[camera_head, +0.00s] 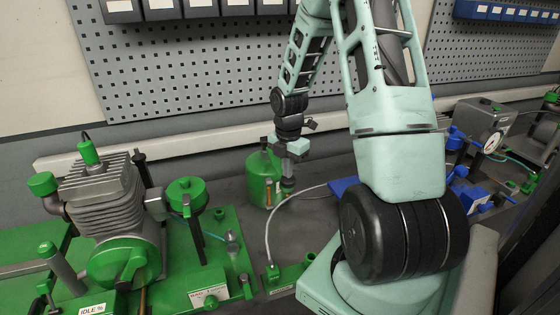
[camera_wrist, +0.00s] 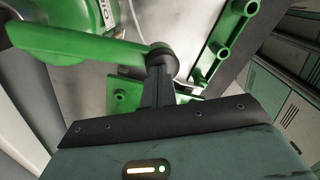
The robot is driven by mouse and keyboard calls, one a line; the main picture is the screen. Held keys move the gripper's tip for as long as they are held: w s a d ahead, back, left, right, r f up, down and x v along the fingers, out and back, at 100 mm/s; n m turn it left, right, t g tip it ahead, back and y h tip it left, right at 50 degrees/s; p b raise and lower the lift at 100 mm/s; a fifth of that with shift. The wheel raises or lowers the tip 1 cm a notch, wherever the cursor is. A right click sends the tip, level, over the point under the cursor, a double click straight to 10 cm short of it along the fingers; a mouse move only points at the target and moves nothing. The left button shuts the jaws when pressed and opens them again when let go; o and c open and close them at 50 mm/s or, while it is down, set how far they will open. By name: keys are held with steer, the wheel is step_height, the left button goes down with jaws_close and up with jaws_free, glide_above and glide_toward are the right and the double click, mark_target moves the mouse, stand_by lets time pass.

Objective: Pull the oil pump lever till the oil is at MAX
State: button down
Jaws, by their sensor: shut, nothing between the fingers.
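The oil pump (camera_head: 258,178) is a green can on the grey bench, in the middle of the head view. A small upright orange-brown strip shows on its front; I cannot read an oil level or a MAX mark. My gripper (camera_head: 288,184) points down at the pump's right side and partly covers it. In the wrist view, the green lever (camera_wrist: 85,45) runs from the left to a dark round end (camera_wrist: 161,60). My gripper (camera_wrist: 158,88) is shut with nothing held, its fingertips at that end. I cannot tell whether they touch it.
A finned engine (camera_head: 100,190) on a green base stands at the left. A pale hose (camera_head: 268,232) curves from beside the pump to a green block (camera_head: 290,276) in front. Blue fixtures and a gauge (camera_head: 493,142) are at the right. A perforated wall panel (camera_head: 190,70) rises behind.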

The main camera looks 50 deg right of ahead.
steer(key=shift+f, duration=0.55)
step_height(320, 180, up, 10)
steer(key=p, duration=1)
steer(key=shift+r, duration=0.1)
